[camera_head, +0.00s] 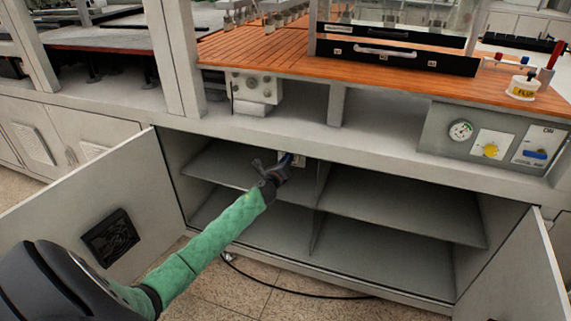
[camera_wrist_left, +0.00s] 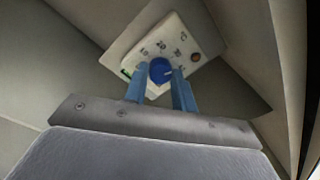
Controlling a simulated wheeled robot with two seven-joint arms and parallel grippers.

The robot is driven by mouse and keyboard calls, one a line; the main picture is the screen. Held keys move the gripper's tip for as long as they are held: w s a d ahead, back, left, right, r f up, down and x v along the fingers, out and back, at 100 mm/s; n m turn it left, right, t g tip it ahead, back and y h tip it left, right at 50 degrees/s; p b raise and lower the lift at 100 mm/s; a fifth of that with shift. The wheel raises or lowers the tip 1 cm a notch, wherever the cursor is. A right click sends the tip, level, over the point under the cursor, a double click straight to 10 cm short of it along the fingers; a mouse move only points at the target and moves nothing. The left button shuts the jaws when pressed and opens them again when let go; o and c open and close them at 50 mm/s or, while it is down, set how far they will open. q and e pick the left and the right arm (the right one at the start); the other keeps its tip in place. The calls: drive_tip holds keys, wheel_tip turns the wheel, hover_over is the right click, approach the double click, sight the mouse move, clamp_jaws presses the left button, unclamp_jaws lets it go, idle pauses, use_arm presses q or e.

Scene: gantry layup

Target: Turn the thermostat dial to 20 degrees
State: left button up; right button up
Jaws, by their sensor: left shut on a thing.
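The thermostat (camera_wrist_left: 160,48) is a white plate with a blue round dial (camera_wrist_left: 160,70), small printed marks, an orange-brown spot at its right and a green patch at its left. I cannot read the dial's setting. My left gripper (camera_wrist_left: 160,78) has its two blue fingers on either side of the dial and is shut on it. In the head view the left gripper (camera_head: 284,163) reaches into the open cabinet, up under its top edge. There the thermostat (camera_head: 299,160) shows only as a small pale patch, mostly hidden by the gripper. My right gripper is out of view.
The cabinet has shelves (camera_head: 400,213) and a middle divider. Its left door (camera_head: 80,200) and right door (camera_head: 520,270) stand open. A panel (camera_head: 470,153) with a gauge, a yellow knob and a blue handle is at the right. A black cable (camera_head: 290,292) lies on the floor.

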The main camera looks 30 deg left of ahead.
use_arm(q)
drive_tip(key=n+y+b, duration=0.1)
drive_tip(key=n, duration=1.2)
drive_tip(key=shift+f+n, duration=0.1)
drive_tip(key=shift+n, duration=0.3)
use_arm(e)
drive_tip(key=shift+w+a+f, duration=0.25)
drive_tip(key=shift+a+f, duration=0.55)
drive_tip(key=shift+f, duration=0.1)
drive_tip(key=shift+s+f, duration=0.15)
use_arm(q)
drive_tip(key=o, duration=1)
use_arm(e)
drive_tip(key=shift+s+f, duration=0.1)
use_arm(q)
drive_tip(key=shift+s, duration=0.1)
